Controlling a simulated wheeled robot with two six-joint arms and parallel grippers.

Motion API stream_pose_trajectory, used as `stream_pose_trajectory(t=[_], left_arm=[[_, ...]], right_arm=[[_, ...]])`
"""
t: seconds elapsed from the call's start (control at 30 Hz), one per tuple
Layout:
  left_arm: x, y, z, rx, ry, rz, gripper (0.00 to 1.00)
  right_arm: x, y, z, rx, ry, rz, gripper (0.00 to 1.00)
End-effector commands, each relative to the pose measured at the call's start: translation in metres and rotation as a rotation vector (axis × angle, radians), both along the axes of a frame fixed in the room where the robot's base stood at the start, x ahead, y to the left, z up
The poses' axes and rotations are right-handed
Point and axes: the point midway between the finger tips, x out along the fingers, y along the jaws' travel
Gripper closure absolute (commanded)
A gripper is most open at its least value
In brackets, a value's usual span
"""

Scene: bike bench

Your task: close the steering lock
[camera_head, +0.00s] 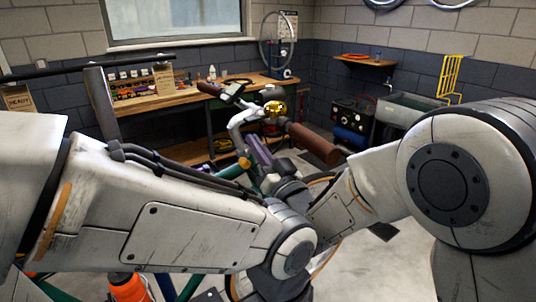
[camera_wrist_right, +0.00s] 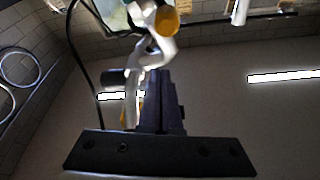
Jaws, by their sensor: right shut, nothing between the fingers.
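The bike's handlebar, with a brown left grip (camera_head: 209,89), a brown right grip (camera_head: 315,145) and a gold bell (camera_head: 275,108), stands in front of me in the head view. Its teal frame (camera_head: 236,168) shows below. The bell also shows at the top of the right wrist view (camera_wrist_right: 168,20). My right gripper (camera_head: 257,150) is shut and empty, just below the silver stem. Its dark fingers point toward the stem in the wrist view (camera_wrist_right: 160,95). I cannot pick out the steering lock. My left arm crosses the foreground; its gripper is not visible.
A wooden workbench (camera_head: 155,100) with tools stands behind. A grey sink (camera_head: 415,105) and a small shelf (camera_head: 365,61) are at the right. A grey post (camera_head: 102,103) rises at the left. An orange cone-like object (camera_head: 129,287) is low in front. My arms cross close together.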

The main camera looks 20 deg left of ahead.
Motion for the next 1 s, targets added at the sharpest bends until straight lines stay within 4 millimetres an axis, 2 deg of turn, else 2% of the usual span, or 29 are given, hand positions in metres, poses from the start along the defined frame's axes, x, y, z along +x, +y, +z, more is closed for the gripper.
stream_pose_trajectory(t=[0.13,0.3,0.77,1.0], left_arm=[[0.0,0.0,0.005,0.0,0.0,0.0,0.5],[0.0,0.0,0.007,0.0,0.0,0.0,0.5],[0.0,0.0,0.006,0.0,0.0,0.0,0.5],[0.0,0.0,-0.006,0.0,0.0,0.0,0.5]], right_arm=[[-0.002,0.006,-0.022,-0.005,0.006,0.001,1.0],[-0.006,0.008,-0.035,-0.002,0.003,0.0,1.0],[-0.007,0.008,-0.039,-0.002,-0.001,0.001,1.0],[-0.014,0.024,-0.042,-0.029,-0.04,0.02,1.0]])
